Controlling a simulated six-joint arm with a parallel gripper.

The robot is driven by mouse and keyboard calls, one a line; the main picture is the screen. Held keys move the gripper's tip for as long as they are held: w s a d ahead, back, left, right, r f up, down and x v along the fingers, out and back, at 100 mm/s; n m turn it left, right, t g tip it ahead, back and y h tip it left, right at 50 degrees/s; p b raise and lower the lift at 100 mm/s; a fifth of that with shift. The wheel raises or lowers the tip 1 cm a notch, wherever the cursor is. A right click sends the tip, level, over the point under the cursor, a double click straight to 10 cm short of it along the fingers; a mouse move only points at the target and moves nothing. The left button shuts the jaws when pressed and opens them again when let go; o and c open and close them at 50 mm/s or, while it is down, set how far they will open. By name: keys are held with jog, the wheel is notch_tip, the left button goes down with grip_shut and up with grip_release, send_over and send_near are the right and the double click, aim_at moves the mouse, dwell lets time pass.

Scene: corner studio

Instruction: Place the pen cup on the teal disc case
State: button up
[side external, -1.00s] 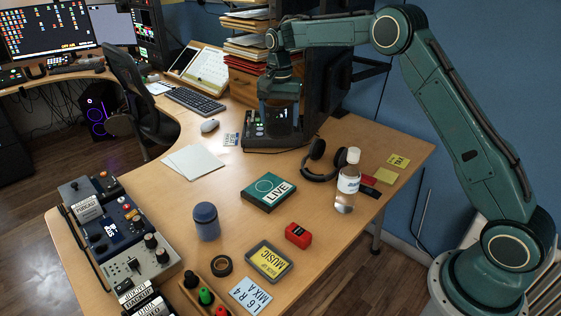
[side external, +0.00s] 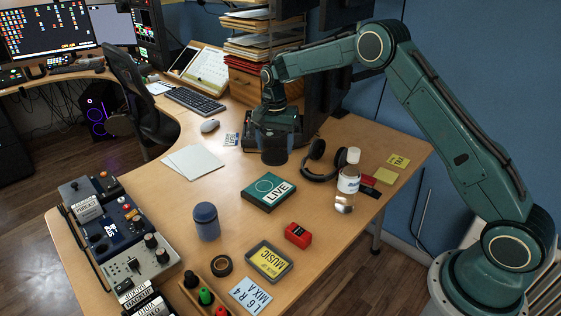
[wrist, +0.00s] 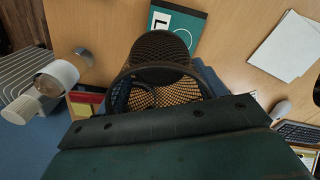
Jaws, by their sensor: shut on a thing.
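The pen cup (side external: 274,154) is a dark mesh cup. It hangs upright under my gripper (side external: 274,127), which is shut on it. In the side view it appears just behind the teal disc case, its exact height hard to tell. The wrist view shows the mesh cup (wrist: 160,47) close up, with my gripper's dark body across the lower part. The teal disc case (side external: 262,202) lies flat on the desk with a white LIVE label. In the wrist view the case (wrist: 196,22) shows partly beyond the cup, which hides some of it.
Black headphones (side external: 322,172) and a clear bottle (side external: 347,186) stand right of the case. A blue jar (side external: 206,222) stands front left, and a red block (side external: 298,235) lies in front. White paper (side external: 193,162) lies left. A black device (side external: 231,139) stands behind my gripper.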

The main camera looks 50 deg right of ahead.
notch_tip(320, 180, down, 9)
jog(key=shift+f, duration=0.1)
dwell(0.3)
jog(key=shift+f, duration=2.05)
jog(key=shift+f, duration=0.1)
jog(key=o, duration=1)
notch_tip(320, 180, up, 12)
jog(key=shift+f, duration=0.25)
jog(key=shift+r, duration=0.35)
